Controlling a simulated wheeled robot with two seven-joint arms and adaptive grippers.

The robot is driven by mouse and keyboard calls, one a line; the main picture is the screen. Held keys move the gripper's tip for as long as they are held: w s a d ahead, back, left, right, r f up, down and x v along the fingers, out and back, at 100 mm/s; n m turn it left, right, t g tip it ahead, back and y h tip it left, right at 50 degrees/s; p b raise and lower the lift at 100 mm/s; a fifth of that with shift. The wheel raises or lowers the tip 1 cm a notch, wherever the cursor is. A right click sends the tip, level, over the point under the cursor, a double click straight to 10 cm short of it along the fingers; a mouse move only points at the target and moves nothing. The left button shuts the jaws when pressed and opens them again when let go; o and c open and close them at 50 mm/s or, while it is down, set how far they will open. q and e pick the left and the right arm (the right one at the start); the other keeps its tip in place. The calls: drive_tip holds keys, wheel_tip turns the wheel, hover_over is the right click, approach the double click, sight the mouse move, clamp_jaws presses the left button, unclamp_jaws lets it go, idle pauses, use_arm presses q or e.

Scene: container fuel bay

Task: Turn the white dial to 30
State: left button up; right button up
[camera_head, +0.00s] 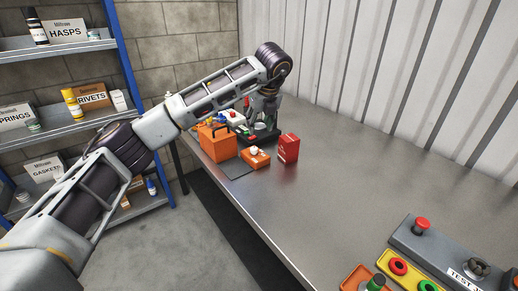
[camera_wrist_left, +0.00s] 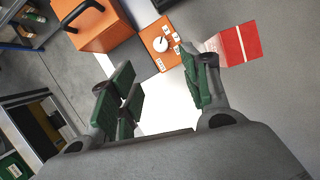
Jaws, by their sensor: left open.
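The white dial (camera_head: 254,151) sits on a small orange box (camera_head: 262,161) on the metal table. In the left wrist view the dial (camera_wrist_left: 160,43) is a round white knob on the orange box (camera_wrist_left: 153,29), with small white labels around it. Their numbers are too small to read. My left gripper (camera_head: 262,117) is above the table, behind the dial in the head view. In the left wrist view its green-padded fingers (camera_wrist_left: 158,68) are apart with nothing between them, and the dial lies beyond the fingertips. My right gripper is not in view.
A red box (camera_head: 288,148) stands just right of the dial box. A larger orange box (camera_head: 217,141) with a dark handle stands to its left. A grey control panel (camera_head: 440,250) with coloured buttons is at the front right. The middle of the metal table (camera_head: 350,190) is clear.

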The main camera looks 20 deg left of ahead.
sight(254, 149)
use_arm(q)
drive_tip(key=shift+f, duration=0.1)
drive_tip(key=shift+x, duration=6.85)
drive_tip(key=shift+d, duration=0.1)
drive_tip(key=c, duration=1)
